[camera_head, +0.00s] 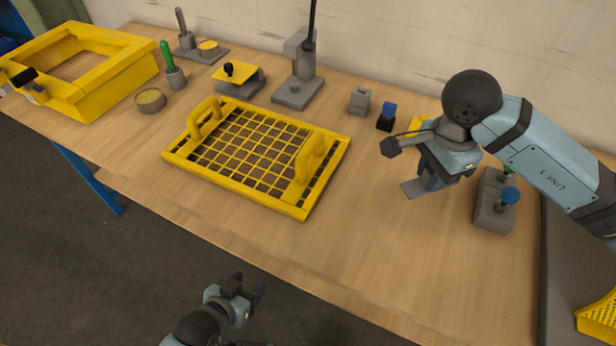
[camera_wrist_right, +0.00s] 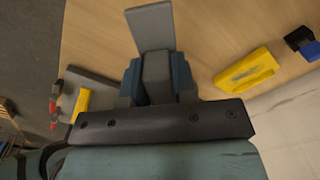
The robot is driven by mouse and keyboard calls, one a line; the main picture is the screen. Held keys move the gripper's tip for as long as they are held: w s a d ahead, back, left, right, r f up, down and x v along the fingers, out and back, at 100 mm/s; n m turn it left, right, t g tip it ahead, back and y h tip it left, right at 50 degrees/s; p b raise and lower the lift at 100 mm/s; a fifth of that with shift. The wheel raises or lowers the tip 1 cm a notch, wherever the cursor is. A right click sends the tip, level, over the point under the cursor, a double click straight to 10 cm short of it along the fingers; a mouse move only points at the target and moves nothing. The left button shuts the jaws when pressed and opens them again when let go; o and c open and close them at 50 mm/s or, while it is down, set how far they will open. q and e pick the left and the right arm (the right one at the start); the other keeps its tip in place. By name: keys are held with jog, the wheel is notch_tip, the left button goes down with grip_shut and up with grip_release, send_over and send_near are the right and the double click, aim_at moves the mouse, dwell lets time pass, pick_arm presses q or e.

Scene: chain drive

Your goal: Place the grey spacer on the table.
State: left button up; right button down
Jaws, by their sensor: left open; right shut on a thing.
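The grey spacer (camera_wrist_right: 152,28) is a flat grey piece held between the fingers of my right gripper (camera_wrist_right: 157,75). In the head view my right gripper (camera_head: 434,180) is over the right part of the wooden table (camera_head: 370,240), and the spacer (camera_head: 413,188) sticks out to its lower left. I cannot tell whether the spacer touches the table. My left gripper (camera_head: 245,289) is open and empty in front of the table's front edge, at the bottom of the head view.
A yellow grid tray (camera_head: 310,208) lies mid-table. A grey block with a blue knob (camera_head: 494,212) stands right of my right gripper. A small grey block (camera_head: 359,100), a blue-and-black piece (camera_head: 387,117) and a yellow block (camera_wrist_right: 246,70) are behind. The front right tabletop is clear.

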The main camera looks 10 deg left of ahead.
jog(key=shift+r, duration=0.15)
jog(key=shift+f, duration=0.3)
send_over(402, 237)
notch_tip(402, 237, down, 15)
jog(key=shift+r, duration=0.2)
notch_tip(402, 237, down, 4)
jog(key=shift+f, duration=0.45)
jog(key=shift+f, duration=0.1)
jog(key=c, duration=1.4)
grip_release()
jog(key=shift+f, duration=0.1)
jog(key=o, duration=0.5)
